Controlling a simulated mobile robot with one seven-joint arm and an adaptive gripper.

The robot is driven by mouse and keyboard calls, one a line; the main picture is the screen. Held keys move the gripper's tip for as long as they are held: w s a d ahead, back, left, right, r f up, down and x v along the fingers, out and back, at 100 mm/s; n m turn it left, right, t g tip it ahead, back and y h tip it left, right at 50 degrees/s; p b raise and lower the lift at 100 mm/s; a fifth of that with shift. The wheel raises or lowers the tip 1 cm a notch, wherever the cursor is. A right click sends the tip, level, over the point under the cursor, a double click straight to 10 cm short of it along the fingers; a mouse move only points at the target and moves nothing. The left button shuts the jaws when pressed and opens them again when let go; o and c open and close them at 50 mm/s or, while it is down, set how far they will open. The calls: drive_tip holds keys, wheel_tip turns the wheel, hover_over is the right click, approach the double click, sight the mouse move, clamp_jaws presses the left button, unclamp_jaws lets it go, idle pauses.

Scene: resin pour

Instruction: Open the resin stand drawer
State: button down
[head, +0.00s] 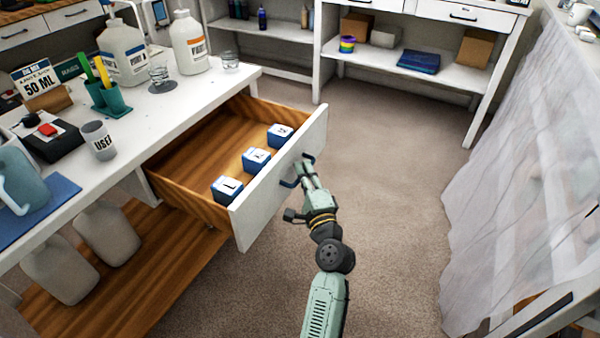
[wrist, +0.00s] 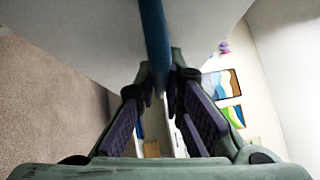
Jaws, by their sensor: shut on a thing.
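The resin stand drawer (head: 282,187) is pulled well out of the white stand (head: 215,92) in the head view, with its wooden inside showing. Several small white and blue boxes lie in it along the front, such as one box (head: 227,189). The drawer front has a dark blue bar handle (head: 290,184). My gripper (head: 305,172) is at the handle, on the outer side of the drawer front. In the wrist view the blue handle (wrist: 153,40) runs between the fingertips (wrist: 160,88), and the fingers are shut on it.
Large bottles stand on the shelf below. A translucent sheet (head: 520,170) hangs at the right. The carpet (head: 400,150) between is clear, with white shelving (head: 420,70) behind.

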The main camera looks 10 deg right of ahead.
drive_tip(key=c, duration=1.7)
unclamp_jaws()
drive_tip(key=shift+s, duration=0.1)
drive_tip(key=s, duration=0.5)
drive_tip(key=s+f, duration=0.1)
drive_tip(key=s, duration=0.1)
drive_tip(key=shift+s+d, duration=0.15)
